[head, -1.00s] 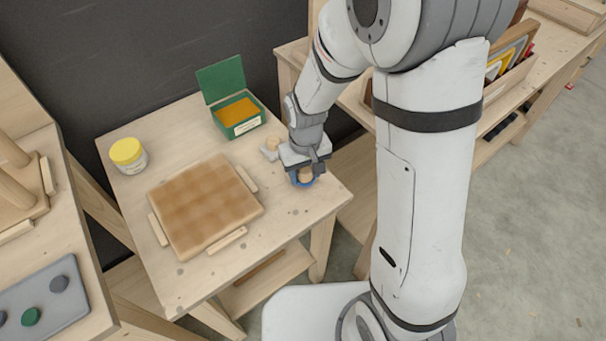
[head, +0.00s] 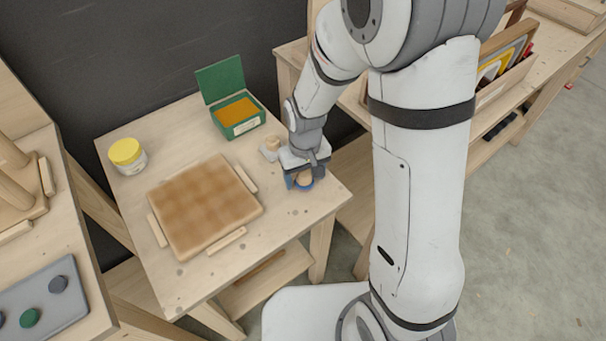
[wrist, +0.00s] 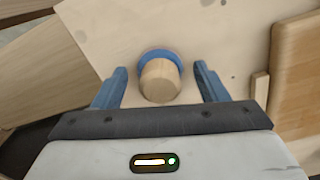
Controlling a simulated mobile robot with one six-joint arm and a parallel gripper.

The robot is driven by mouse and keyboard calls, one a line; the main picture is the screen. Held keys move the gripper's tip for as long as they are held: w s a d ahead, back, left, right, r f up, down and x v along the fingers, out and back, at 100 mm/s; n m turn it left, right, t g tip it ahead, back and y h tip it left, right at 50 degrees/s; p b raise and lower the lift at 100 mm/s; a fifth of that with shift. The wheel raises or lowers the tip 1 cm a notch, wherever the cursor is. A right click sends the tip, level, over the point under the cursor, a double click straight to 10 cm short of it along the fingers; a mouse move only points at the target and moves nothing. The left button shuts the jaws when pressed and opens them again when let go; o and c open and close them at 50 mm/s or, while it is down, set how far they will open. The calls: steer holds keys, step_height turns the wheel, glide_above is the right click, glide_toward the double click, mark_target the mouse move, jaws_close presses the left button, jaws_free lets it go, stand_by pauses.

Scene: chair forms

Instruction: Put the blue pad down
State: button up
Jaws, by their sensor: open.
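The blue pad (wrist: 162,56) is a blue disc with a round wooden knob (wrist: 160,82) on top. In the wrist view it appears to rest on the wooden table, between and just past the two blue fingers of my gripper (wrist: 158,84). The fingers are open, with a gap on each side of the knob. In the head view my gripper (head: 303,180) is low over the table's right corner, and the pad (head: 305,187) is partly hidden beneath it.
A brown padded block (head: 205,205) sits on the table between wooden strips. The table's right edge is near.

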mark_target(305, 174)
step_height(305, 174, up, 12)
steer(key=s+d+r+m+t, duration=0.1)
steer(key=s+d+r+m, duration=0.1)
steer(key=s+d, duration=0.4)
steer(key=s+d+r+m+t, duration=0.1)
steer(key=s+d+r, duration=0.4)
steer(key=s+d, duration=0.1)
steer(key=shift+s+r+m+p, duration=0.15)
steer(key=shift+r+m+p, duration=0.1)
steer(key=shift+m+p, duration=0.2)
step_height(305, 174, up, 3)
steer(key=p, duration=0.2)
steer(key=shift+t+p, duration=0.3)
steer(key=shift+p, duration=0.1)
